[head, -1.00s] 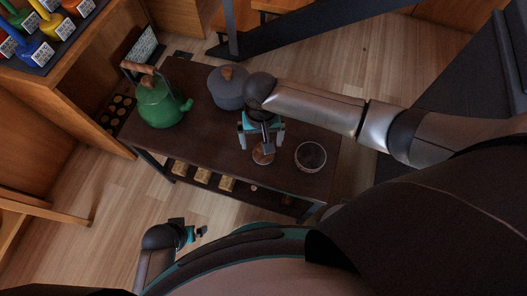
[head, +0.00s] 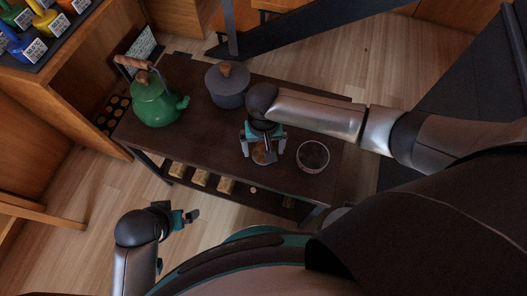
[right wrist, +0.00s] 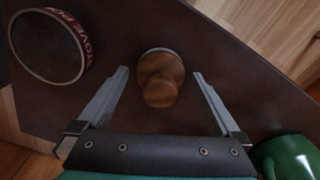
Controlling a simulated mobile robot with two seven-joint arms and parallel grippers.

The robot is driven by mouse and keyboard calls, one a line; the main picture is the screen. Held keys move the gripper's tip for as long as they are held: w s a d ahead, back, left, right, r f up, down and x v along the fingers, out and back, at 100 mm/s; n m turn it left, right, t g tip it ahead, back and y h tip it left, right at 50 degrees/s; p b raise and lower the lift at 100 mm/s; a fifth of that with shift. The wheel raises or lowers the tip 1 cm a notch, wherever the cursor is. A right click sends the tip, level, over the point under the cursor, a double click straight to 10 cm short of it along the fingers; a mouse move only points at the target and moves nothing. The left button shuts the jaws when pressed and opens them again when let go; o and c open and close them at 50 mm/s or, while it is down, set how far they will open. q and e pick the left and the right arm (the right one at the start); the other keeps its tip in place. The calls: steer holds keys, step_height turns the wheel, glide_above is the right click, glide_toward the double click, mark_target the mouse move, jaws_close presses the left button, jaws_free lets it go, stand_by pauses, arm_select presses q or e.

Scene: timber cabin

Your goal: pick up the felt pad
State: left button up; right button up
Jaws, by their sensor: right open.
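The felt pad (right wrist: 160,80) has a round brown wooden knob, with a pale grey rim showing at its far edge. It stands on the dark brown table (head: 190,115) and also shows in the head view (head: 264,156). My right gripper (head: 263,148) is over it, pointing down. In the right wrist view its open fingers (right wrist: 160,73) lie to either side of the knob, with a gap on both sides. My left gripper (head: 189,218) is off the table's near side, low and empty-looking; its jaw opening is unclear.
A round tin lettered "STOVE PO" (right wrist: 48,47) stands close beside the pad, also in the head view (head: 313,156). A grey lidded pot (head: 227,88) and a green kettle (head: 155,103) stand farther left. Yellowish blocks (head: 200,177) sit on the lower shelf.

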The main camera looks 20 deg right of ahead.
mark_target(264, 145)
arm_select(q)
steer(key=shift+r, duration=0.3)
arm_select(e)
steer(key=shift+f, duration=0.2)
steer(key=shift+c, duration=0.4)
steer(key=c, duration=1.2)
steer(key=shift+o, duration=0.2)
steer(key=shift+r, duration=0.1)
step_height(264, 145, up, 10)
steer(key=p, duration=0.5)
steer(key=shift+f+p, duration=0.2)
steer(key=shift+p, duration=0.1)
arm_select(q)
steer(key=s+a+f+g+y+p, duration=0.1)
steer(key=s+a+f+p, duration=0.4)
steer(key=s+f, duration=0.8)
steer(key=shift+a+f, duration=0.4)
steer(key=shift+a, duration=1.1)
arm_select(e)
step_height(264, 145, up, 10)
steer(key=shift+r, duration=0.15)
arm_select(q)
steer(key=shift+s, duration=0.1)
